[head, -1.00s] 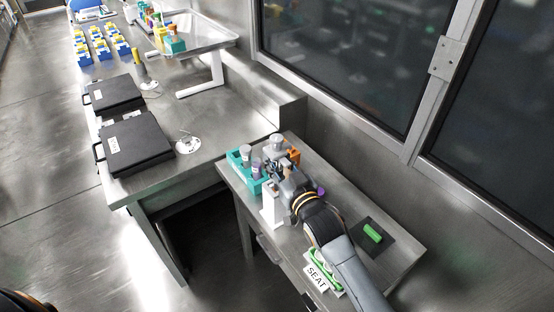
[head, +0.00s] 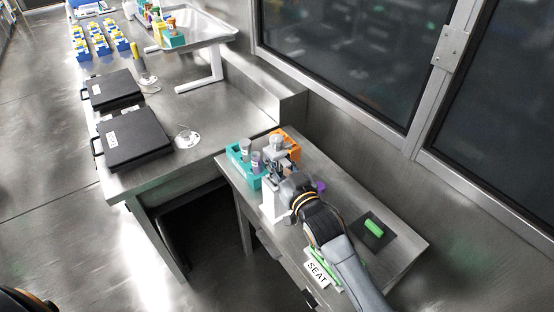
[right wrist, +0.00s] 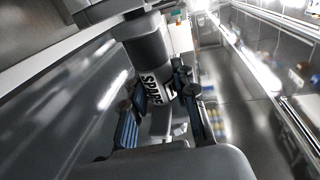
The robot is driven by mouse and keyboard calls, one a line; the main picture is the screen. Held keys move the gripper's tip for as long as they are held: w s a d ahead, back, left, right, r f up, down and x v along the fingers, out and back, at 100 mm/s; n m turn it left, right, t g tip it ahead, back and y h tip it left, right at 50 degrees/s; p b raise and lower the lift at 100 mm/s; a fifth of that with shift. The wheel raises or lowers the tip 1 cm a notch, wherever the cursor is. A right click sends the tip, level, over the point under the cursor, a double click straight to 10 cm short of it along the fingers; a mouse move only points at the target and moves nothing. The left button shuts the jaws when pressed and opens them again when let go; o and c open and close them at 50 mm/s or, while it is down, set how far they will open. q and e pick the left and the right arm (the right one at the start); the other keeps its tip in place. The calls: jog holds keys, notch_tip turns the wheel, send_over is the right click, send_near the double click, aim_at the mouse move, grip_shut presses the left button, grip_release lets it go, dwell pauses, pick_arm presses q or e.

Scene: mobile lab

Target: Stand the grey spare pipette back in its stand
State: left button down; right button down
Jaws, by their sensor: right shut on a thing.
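The grey spare pipette shows in the head view (head: 278,144), its top above my right gripper (head: 284,163). In the right wrist view the pipette (right wrist: 146,52) carries a "SPARE" label and lies between the fingers of my right gripper (right wrist: 160,103), which is shut on it. A white stand (head: 270,204) rises from the small side table (head: 345,195), just below and left of the gripper in the head view. The gripper hides the pipette's lower part, so I cannot tell whether it touches the stand. My left gripper is out of view.
A teal rack (head: 241,168) with tubes stands left of the gripper, and an orange rack (head: 292,148) behind it. A dark mat (head: 389,236) with a green block (head: 374,228) and a "SEAT" sign (head: 317,273) are nearby. A purple thing (head: 321,187) sits beside my wrist.

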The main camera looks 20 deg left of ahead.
jog(key=shift+f+b, duration=0.45)
jog(key=shift+f, duration=0.2)
jog(key=c, duration=1)
grip_release()
jog(key=shift+f, duration=0.1)
jog(key=v, duration=1.2)
